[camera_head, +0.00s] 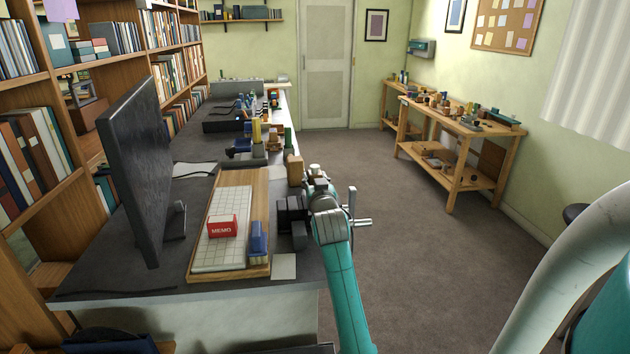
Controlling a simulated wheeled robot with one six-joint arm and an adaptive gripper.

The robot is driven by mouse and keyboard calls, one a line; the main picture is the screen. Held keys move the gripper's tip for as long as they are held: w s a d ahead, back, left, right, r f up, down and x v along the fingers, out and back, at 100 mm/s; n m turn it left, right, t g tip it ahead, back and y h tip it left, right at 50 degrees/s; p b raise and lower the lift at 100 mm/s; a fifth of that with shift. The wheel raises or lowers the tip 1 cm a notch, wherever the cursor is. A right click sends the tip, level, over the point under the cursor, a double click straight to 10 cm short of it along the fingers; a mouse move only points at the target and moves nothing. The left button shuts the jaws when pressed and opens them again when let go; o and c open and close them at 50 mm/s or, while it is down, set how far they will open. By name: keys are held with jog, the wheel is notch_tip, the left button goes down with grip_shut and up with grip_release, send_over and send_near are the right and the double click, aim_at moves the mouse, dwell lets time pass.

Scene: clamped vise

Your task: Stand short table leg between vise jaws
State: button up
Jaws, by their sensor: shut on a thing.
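A tan wooden block (295,169), which looks like the short table leg, stands upright by the right edge of the desk. Dark blocky parts (290,217) sit at the desk edge beside my wrist, and a silver crossbar handle (352,206) sticks out to the right. The handle appears to belong to the vise, whose jaws are mostly hidden behind my arm. My gripper (291,204) is at this edge, small and partly covered by my wrist. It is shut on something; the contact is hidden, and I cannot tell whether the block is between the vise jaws.
A monitor (135,165) stands on the left of the dark desk. A wooden board (263,195) with a gridded sheet holds a red memo block (222,226) and a blue item (259,238). Several tools and jars crowd farther back. The floor (420,260) right of the desk is clear.

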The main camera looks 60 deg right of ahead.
jog(key=shift+f, duration=1.9)
jog(key=o, duration=1.3)
jog(key=v, duration=1.2)
